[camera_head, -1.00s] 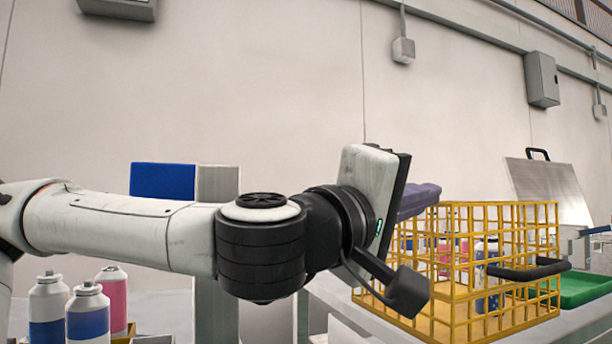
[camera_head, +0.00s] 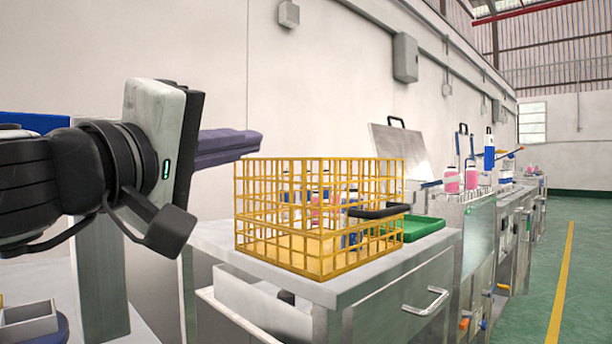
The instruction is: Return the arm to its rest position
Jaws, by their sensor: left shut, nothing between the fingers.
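My left arm comes in from the left edge of the head view, raised above the work surface. Its left gripper (camera_head: 248,143) points right, with dark purple-grey fingers that look shut and hold nothing. The fingers are above and just left of the yellow wire basket (camera_head: 318,170), in the picture. Whether they touch the basket's rim cannot be told. My right arm and gripper do not show.
Further back are a tilted metal panel (camera_head: 395,150) and bottles with pink contents (camera_head: 471,178). Green floor (camera_head: 585,270) is clear at the right.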

